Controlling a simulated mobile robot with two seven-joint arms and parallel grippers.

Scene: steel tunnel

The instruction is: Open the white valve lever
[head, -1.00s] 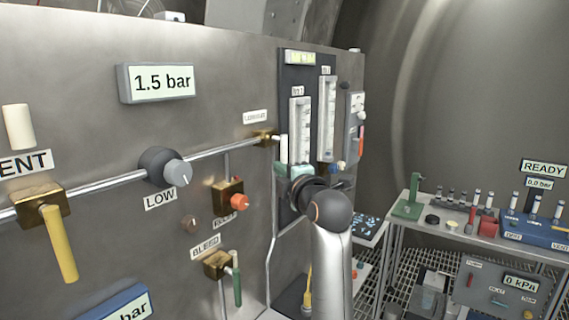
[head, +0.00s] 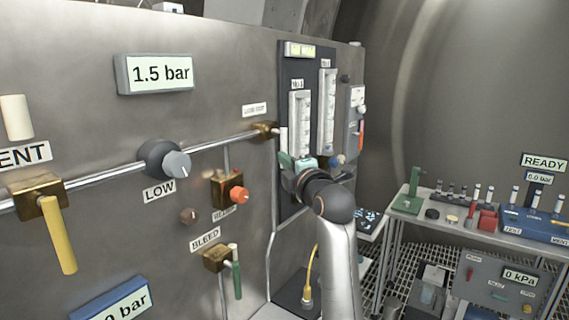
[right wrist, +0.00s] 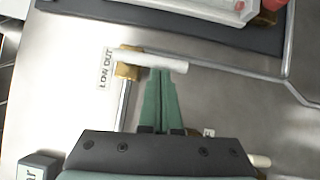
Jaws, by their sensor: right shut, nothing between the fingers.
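The white valve lever (head: 283,140) hangs down, crosswise to the pipe, from a brass valve (head: 265,131) labelled LOW OUT. In the right wrist view the lever (right wrist: 155,60) reaches right from the brass valve body (right wrist: 129,70). My right gripper (head: 286,159) is just below the lever's lower end in the head view. Its green fingers (right wrist: 161,90) are shut with nothing between them. Their tips meet the lever's side in the right wrist view; I cannot tell whether they touch. My left gripper is not in view.
A black flowmeter panel (head: 310,76) stands right beside the lever. An orange knob (head: 238,194) and a green-handled bleed valve (head: 236,270) sit lower on the steel wall. A yellow lever (head: 59,235) is at far left. A shelf with instruments (head: 440,214) stands at the right.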

